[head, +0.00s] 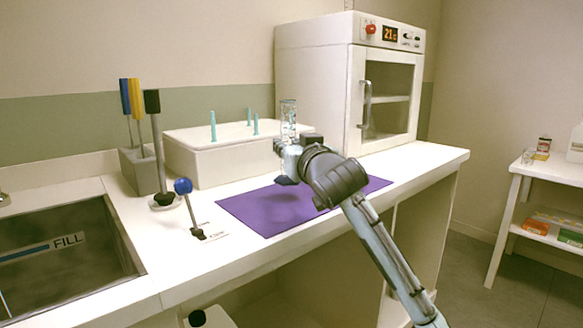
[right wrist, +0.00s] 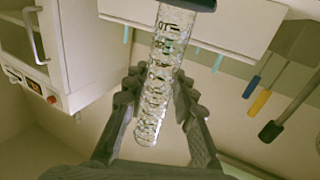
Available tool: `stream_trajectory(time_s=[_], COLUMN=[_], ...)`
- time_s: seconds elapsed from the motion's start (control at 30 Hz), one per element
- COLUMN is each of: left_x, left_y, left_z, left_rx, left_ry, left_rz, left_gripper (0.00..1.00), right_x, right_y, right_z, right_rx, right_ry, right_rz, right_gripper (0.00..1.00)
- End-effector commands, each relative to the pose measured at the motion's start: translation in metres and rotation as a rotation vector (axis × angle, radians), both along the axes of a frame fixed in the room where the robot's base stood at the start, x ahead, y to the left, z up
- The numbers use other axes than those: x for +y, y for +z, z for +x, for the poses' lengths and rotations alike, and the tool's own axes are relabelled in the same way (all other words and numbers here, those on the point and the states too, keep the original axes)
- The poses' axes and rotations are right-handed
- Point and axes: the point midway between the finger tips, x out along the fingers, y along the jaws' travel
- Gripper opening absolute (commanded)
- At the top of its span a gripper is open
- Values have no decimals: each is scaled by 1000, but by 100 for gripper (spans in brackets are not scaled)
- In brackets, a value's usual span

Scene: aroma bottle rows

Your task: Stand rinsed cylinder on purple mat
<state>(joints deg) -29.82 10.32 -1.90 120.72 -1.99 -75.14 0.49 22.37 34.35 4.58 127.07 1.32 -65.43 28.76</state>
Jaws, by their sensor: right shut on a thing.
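The clear glass cylinder (head: 289,110) is upright in the head view, with markings and a dark blue foot (head: 287,180) below my gripper. My right gripper (head: 287,147) is shut on its middle. In the right wrist view the cylinder (right wrist: 160,75) runs between both fingers of the gripper (right wrist: 157,95), and its dark foot is at the top edge. The purple mat (head: 255,213) lies flat on the white counter, and the cylinder is over its back part. I cannot tell whether the foot touches the mat. My left gripper is not in view.
A white box with teal pegs (head: 190,160) stands behind the mat. A white oven (head: 315,80) is at the back right. Brushes in a holder (head: 140,172), a blue-knobbed lever (head: 184,187) and a sink (head: 60,260) are on the left. The mat's front left is clear.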

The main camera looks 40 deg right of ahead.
Motion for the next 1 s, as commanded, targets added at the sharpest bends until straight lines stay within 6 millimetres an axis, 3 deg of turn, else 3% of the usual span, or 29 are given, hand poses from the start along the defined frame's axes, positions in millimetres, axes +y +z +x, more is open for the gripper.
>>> stream_trajectory(time_s=[0.33,0.7,0.73,0.9,1.0], left_x=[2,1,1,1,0], left_y=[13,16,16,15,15], left_z=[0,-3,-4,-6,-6], left_rx=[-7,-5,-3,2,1], left_ry=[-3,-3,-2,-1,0], left_rz=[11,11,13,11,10], left_gripper=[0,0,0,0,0], right_x=[-4,-4,-4,-4,-4], right_y=[-39,-44,-44,-44,-44], right_z=[-2,-2,-2,-2,-2], right_rx=[1,-1,0,0,0], right_ry=[0,-1,-1,-1,-1], right_rz=[0,0,0,0,0], right_gripper=[0,0,26,46,46])
